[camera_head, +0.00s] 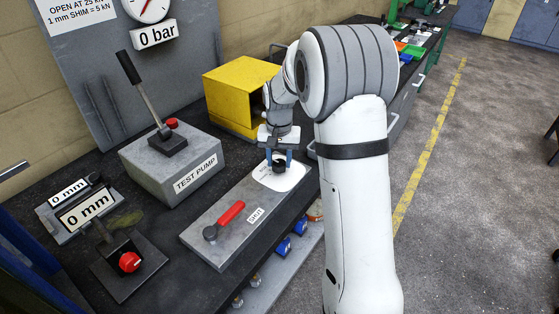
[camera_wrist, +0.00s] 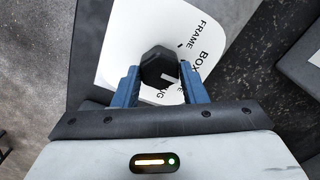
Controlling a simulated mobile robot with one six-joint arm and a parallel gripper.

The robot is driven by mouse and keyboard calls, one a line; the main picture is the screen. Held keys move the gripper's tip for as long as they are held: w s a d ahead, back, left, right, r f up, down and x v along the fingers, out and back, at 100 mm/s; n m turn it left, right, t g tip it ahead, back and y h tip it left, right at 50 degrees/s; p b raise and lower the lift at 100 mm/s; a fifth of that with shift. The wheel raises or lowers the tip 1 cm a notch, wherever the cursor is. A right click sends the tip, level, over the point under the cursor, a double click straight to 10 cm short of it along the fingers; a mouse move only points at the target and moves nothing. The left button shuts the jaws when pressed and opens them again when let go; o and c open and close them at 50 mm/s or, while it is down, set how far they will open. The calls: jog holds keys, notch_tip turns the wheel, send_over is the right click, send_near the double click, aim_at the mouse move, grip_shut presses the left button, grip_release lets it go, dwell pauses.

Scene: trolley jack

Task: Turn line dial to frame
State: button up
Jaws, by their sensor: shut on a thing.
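The line dial is a black faceted knob (camera_wrist: 157,64) on a white label plate (camera_wrist: 122,28). The plate reads FRAME and BOX, with a third word partly hidden by the knob. My gripper (camera_wrist: 158,70) has its two blue fingers on either side of the knob and is shut on it. In the head view my gripper (camera_head: 279,163) comes down over the dial (camera_head: 279,168) at the far end of the grey valve block (camera_head: 215,222). A pale mark shows near the knob's lower edge; I cannot tell which word the dial points to.
A red lever (camera_head: 231,213) lies on the same block beside a SHUT label (camera_head: 255,215). The test pump (camera_head: 172,165) with its upright handle stands to the left, a yellow box (camera_head: 238,92) behind. The gauge sign reads 0 bar (camera_head: 155,35). Open floor (camera_head: 470,200) lies right.

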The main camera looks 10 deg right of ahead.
aim_at(278, 162)
jog(key=n+b, duration=0.1)
jog(key=n, duration=0.5)
jog(key=shift+a+n, duration=0.1)
jog(key=shift+n, duration=0.2)
jog(key=n, duration=0.5)
jog(key=shift+n, duration=0.4)
jog(key=o, duration=1)
jog(key=shift+c, duration=0.2)
notch_tip(278, 162, up, 8)
jog(key=shift+f+b, duration=0.1)
jog(key=shift+b, duration=0.35)
